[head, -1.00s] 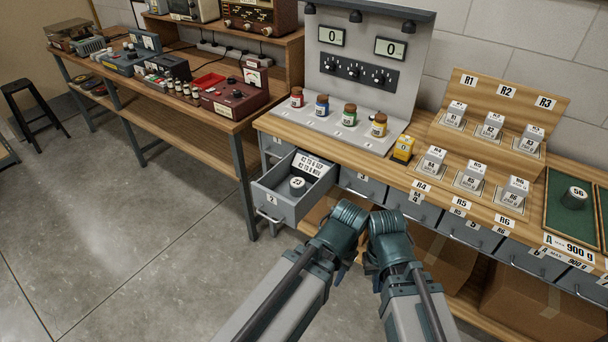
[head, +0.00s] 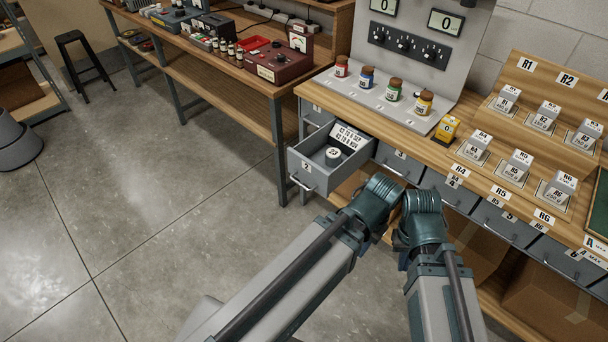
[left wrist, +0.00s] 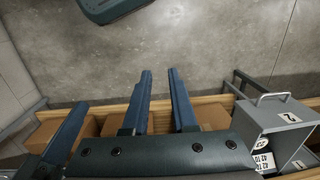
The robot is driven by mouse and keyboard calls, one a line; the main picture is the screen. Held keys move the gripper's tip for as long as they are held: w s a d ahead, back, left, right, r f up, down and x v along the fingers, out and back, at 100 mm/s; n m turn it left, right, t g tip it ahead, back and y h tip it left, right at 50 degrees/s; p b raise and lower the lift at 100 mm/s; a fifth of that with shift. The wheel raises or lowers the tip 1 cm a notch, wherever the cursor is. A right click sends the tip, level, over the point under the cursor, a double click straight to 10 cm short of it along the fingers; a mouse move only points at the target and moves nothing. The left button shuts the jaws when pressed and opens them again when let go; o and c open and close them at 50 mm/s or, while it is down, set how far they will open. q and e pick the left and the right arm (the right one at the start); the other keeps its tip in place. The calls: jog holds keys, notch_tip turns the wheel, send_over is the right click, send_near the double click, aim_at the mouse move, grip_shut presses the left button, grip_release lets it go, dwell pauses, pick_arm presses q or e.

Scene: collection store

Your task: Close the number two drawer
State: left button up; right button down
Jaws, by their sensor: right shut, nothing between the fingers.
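The number two drawer (head: 310,176) is grey and stands pulled out of the bench front. Its front carries a "2" label and a bar handle. A round grey weight marked 23 (head: 333,156) and a printed card (head: 349,138) lie inside. The drawer also shows at the right of the left wrist view (left wrist: 262,122). My left gripper (left wrist: 160,75) has its two fingers apart with nothing between them, beside the drawer and not touching it. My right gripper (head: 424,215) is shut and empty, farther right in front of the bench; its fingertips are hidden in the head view.
The wooden bench (head: 440,160) carries jars, a yellow box (head: 446,129) and several labelled blocks. Other drawers in its front look shut. Cardboard boxes (head: 540,300) stand underneath. A side table (head: 215,75) with instruments is behind left. A black stool (head: 82,60) stands farther off. Floor (head: 150,210) at left is clear.

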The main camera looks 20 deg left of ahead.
pick_arm(q)
jog(key=f+n+b, duration=0.1)
jog(key=w+f+n+h+b, duration=0.1)
jog(key=f+b, duration=0.1)
jog(key=w+a+f+n+h+b, duration=0.1)
jog(key=f, duration=0.1)
jog(key=shift+f, duration=0.1)
grip_shut()
jog(key=n+t+h+b, duration=0.5)
jog(key=n+t+b, duration=1.2)
jog(key=n+b, duration=1.4)
send_near(294, 166)
jog(key=shift+n, duration=0.9)
jog(key=p+x, duration=0.2)
jog(key=x, duration=0.5)
